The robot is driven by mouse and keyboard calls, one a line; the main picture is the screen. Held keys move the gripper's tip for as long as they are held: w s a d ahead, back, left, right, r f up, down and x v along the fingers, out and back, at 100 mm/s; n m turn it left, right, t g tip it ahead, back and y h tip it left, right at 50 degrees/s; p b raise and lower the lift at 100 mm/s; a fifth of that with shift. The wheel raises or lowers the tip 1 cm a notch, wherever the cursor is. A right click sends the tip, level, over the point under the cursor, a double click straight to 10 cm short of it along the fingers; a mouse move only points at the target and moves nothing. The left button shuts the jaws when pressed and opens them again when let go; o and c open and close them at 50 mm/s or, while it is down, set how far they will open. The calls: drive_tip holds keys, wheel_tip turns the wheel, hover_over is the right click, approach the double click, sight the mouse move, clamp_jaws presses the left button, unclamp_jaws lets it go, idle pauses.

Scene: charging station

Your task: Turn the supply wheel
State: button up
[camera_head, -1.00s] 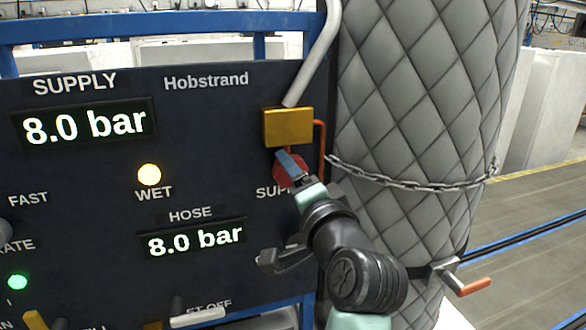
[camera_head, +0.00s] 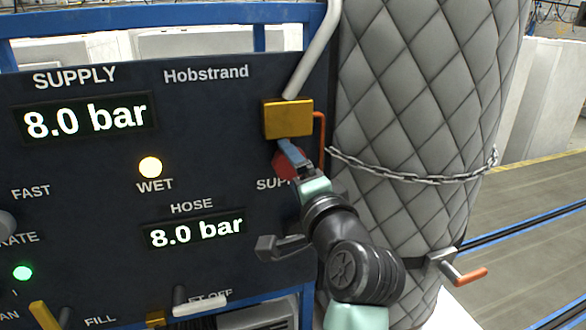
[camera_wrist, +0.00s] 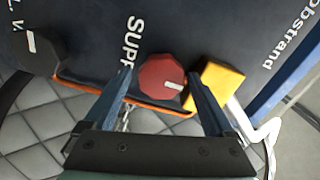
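The red supply wheel (camera_head: 287,164) is on the dark panel below a yellow block, partly hidden by my gripper (camera_head: 286,151). In the wrist view the wheel (camera_wrist: 158,82) is a red knob with a white mark pointing right. My gripper (camera_wrist: 159,74) is open there, with one finger on each side of the wheel. A gap shows on both sides; I cannot tell whether the tips reach its depth. The supply display (camera_head: 85,117) reads 8.0 bar. The hose display (camera_head: 196,231) also reads 8.0 bar.
The yellow block (camera_head: 288,119) with a white pipe and an orange tube sits close above the wheel. A grey handle (camera_head: 278,247) stands out below. A quilted column (camera_head: 410,110) with a chain is at the right. A lit WET lamp (camera_head: 150,167) is at the left.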

drive_tip(key=shift+r, duration=0.3)
idle(0.4)
